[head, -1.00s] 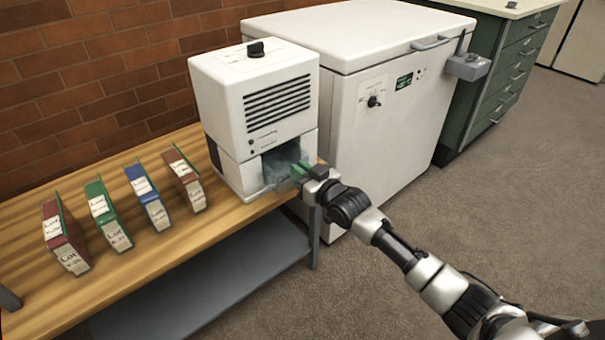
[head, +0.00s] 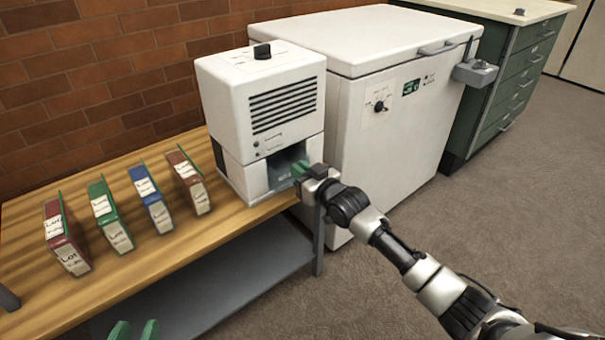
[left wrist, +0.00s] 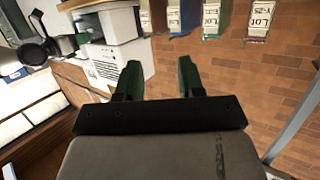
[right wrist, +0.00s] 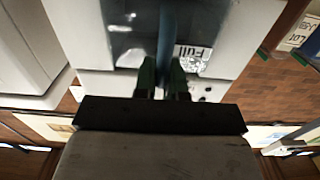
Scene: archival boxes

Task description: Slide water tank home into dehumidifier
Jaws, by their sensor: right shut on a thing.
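The white dehumidifier (head: 262,105) stands at the right end of the wooden bench, with a bay low in its front. The water tank (right wrist: 125,45) is a translucent grey piece with a blue upright strip, inside the bay in the right wrist view. A "Full" label (right wrist: 190,58) shows beside my fingers. My right gripper (head: 301,170) is at the bay's mouth, shut on the tank; its narrow-set fingers (right wrist: 162,82) hide the grasped part. How deep the tank sits is unclear. My left gripper (head: 134,330) is at the bottom edge, open and empty in the left wrist view (left wrist: 160,80).
Several lot-labelled boxes, including a blue one (head: 150,198), stand on the bench (head: 120,262) left of the dehumidifier. A white chest freezer (head: 385,130) stands close on its right. A grey shelf (head: 235,275) lies under the bench. The floor in front is clear.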

